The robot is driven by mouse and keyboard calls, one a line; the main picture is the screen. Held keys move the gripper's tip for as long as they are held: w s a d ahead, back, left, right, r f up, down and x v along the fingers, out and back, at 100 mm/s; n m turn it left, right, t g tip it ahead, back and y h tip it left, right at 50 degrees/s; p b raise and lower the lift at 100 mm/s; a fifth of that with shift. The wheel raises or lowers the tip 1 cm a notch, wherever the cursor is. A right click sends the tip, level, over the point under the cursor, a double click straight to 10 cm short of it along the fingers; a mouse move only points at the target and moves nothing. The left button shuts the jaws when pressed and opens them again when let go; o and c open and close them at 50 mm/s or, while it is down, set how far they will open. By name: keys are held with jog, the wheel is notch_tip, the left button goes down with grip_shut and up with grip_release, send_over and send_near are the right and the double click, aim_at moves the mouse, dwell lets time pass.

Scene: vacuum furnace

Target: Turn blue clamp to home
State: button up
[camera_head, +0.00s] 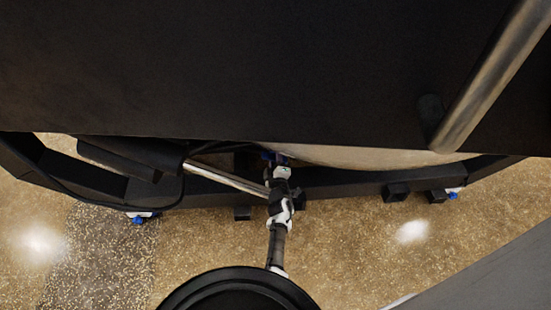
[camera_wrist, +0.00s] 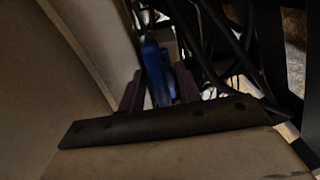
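The blue clamp (camera_wrist: 155,72) stands upright in the middle of the wrist view, beside the pale curved furnace body (camera_wrist: 60,90). My gripper (camera_wrist: 160,92) has its two dark purple fingers on either side of the clamp's near end. The clamp fills most of the space between them, and I cannot tell whether the fingers press on it. In the head view my gripper (camera_head: 277,158) reaches under the dark furnace housing. Only a small bit of the blue clamp (camera_head: 266,155) shows there; the rest is hidden by the housing and my arm.
Dark cables (camera_wrist: 215,45) run close to the right of the clamp. In the head view a metal bar (camera_head: 228,178) lies left of my arm, near the black base frame (camera_head: 340,183). The large black housing (camera_head: 230,70) overhangs the gripper. Open speckled floor (camera_head: 370,240) lies in front.

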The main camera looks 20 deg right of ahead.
grip_shut()
jog(key=shift+m, duration=0.3)
jog(key=m+p, duration=0.2)
jog(key=shift+m, duration=0.4)
jog(key=m+p, duration=0.1)
jog(key=m, duration=0.2)
jog(key=shift+a+m, duration=0.1)
jog(key=shift+m, duration=0.2)
jog(key=m+p, duration=0.2)
jog(key=m, duration=0.3)
jog(key=shift+f, duration=0.1)
jog(key=m+p, duration=0.1)
jog(key=m, duration=0.4)
jog(key=shift+a+m, duration=0.15)
jog(key=shift+m, duration=0.25)
jog(key=shift+f, duration=0.1)
